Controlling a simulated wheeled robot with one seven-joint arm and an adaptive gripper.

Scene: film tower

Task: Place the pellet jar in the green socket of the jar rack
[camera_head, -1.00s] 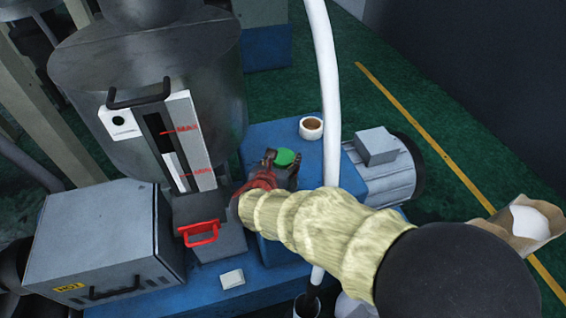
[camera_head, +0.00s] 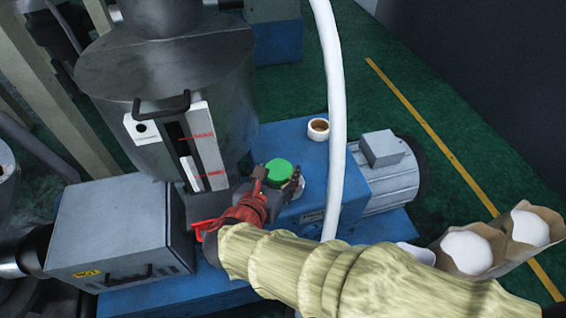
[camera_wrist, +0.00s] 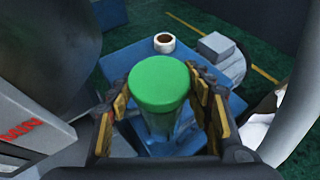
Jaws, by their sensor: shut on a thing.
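The pellet jar has a round green lid (camera_head: 279,171) and a clear body, which shows best in the wrist view below the lid (camera_wrist: 160,125). My gripper (camera_head: 277,184) is shut on the jar, with one finger on each side just under the lid. The jar looks upright over the blue machine base (camera_head: 325,188); I cannot tell whether its bottom touches anything. I see no jar rack and no green socket in these frames.
A grey hopper (camera_head: 205,95) with a white gauge panel stands left of my gripper. A white hose (camera_head: 333,110) hangs close on the right. A tape roll (camera_head: 318,129) lies on the blue base, near a grey motor (camera_head: 385,180). Sacks of white material (camera_head: 467,252) stand at right.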

